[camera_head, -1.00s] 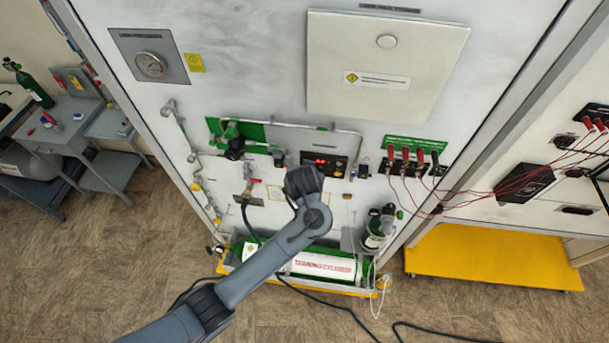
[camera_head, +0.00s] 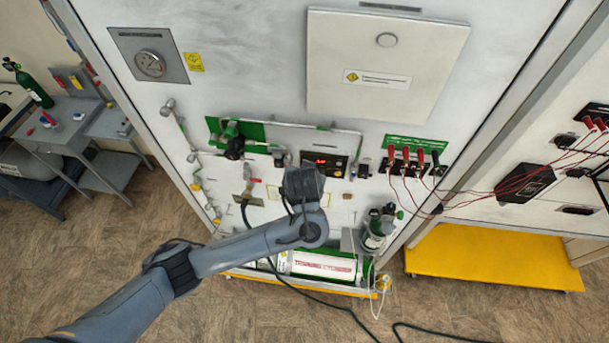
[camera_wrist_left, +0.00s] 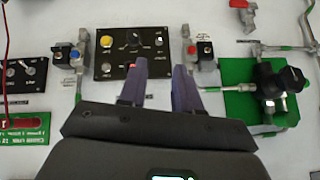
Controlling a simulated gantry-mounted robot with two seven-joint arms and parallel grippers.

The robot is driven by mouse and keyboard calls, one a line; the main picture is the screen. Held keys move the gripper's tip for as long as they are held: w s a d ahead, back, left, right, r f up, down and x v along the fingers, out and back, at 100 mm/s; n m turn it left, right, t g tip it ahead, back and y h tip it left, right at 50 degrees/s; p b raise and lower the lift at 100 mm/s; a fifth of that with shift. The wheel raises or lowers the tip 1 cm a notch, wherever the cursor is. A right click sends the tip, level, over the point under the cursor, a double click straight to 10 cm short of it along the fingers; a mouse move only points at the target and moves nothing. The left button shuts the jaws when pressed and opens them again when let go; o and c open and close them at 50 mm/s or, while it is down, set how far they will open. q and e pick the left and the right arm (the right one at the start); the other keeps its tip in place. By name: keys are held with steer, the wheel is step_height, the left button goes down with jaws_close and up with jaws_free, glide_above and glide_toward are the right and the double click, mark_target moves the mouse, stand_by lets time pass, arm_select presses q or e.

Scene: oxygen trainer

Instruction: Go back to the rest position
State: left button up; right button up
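My left arm reaches in from the lower left in the head view, in front of the white trainer panel (camera_head: 270,60). Its dark wrist end (camera_head: 303,185) is just below the black control box with a red display (camera_head: 325,163); the fingers are hidden there. In the left wrist view my left gripper (camera_wrist_left: 158,72) has two purple-grey fingers apart with nothing between them. The black control box with a yellow button (camera_wrist_left: 133,50) lies beyond the fingertips. I cannot tell the exact gap to the panel. My right arm is in neither view.
A white-and-green training cylinder (camera_head: 325,265) lies at the panel's foot, partly behind my arm. Red cables (camera_head: 480,190) run to the right panel. A green valve plate (camera_wrist_left: 255,104) is right of the gripper. A yellow base (camera_head: 490,258) and a grey table (camera_head: 65,130) flank the panel.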

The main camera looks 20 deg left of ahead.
arm_select(q)
steer(key=s+f+g+h, duration=0.1)
steer(key=s+f+g, duration=0.2)
steer(key=s+f, duration=0.8)
steer(key=s+f+g+h, duration=0.25)
steer(key=s+f, duration=0.55)
steer(key=s, duration=0.5)
steer(key=s+a+r+m, duration=0.2)
steer(key=s+a+r, duration=0.4)
steer(key=s, duration=0.3)
steer(key=shift+m+t+y, duration=0.3)
steer(key=shift+t+y, duration=0.05)
steer(key=shift+t, duration=0.5)
steer(key=r, duration=0.1)
steer(key=w+r, duration=0.1)
steer(key=r, duration=0.1)
steer(key=w+r, duration=0.1)
steer(key=r, duration=0.1)
steer(key=shift+w+d, duration=0.15)
steer(key=shift+d, duration=0.05)
steer(key=shift+f, duration=0.1)
